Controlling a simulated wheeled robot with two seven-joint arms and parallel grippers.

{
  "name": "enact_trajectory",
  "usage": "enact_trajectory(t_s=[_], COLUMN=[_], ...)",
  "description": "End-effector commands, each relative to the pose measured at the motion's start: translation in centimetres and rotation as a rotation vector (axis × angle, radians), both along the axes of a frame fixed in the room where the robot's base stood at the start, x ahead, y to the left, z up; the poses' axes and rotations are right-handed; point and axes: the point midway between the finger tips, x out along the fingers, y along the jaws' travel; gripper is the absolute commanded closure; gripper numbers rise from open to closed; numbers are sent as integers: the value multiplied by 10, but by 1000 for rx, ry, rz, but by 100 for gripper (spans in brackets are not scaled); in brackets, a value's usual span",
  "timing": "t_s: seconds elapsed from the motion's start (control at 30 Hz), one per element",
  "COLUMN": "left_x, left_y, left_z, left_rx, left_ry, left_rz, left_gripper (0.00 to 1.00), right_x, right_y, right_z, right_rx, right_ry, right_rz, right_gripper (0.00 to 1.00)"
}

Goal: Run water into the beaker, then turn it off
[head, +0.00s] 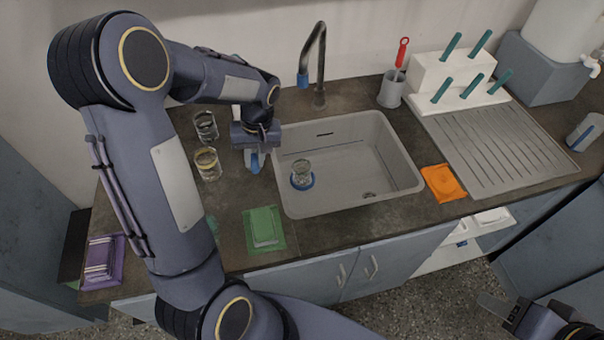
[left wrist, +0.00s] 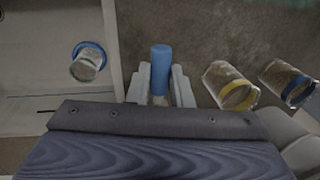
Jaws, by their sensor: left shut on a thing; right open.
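A clear glass beaker (head: 302,171) stands in the left part of the sink (head: 385,145), in a blue ring; it also shows in the left wrist view (left wrist: 84,67). The dark tap (head: 320,65) arches behind the sink, its blue-tipped spout above the basin. I see no water stream; the beaker's water level is unclear. My left gripper (head: 256,160) is over the counter just left of the sink. It is shut on a blue cylinder (left wrist: 161,60); whether this is fixed is unclear. My right gripper (head: 500,310) is open and empty at the lower right, away from the counter.
Two glasses stand left of my left gripper, one yellow-banded (head: 207,164) and one dark-banded (head: 205,125). A green cloth (head: 264,229) lies in front, an orange cloth (head: 443,183) right of the sink. A grey cup with a red-handled tool (head: 391,92) stands behind.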

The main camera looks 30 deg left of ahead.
Motion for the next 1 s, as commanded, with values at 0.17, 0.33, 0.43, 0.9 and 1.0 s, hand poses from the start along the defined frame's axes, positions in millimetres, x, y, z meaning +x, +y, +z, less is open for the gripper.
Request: enact_trajectory(t_s=[0.17, 0.33, 0.43, 0.9, 1.0], left_x=[0, 0, 0, 2, 4], left_y=[4, 4, 3, -1, -3], left_z=[1, 1, 1, 15, 33], left_rx=[7, 8, 5, 3, 3], left_ry=[-1, 0, 0, -3, -6], left_rz=[0, 1, 2, 1, 1], left_gripper=[100, 74, 61, 56, 56], right_x=[0, 0, 0, 0, 0], right_y=[0, 0, 0, 0, 0], right_z=[0, 0, 0, 0, 0], right_rx=[0, 0, 0, 0, 0], right_ry=[0, 0, 0, 0, 0], right_rz=[0, 0, 0, 0, 0], right_gripper=[53, 53, 53, 53, 53])
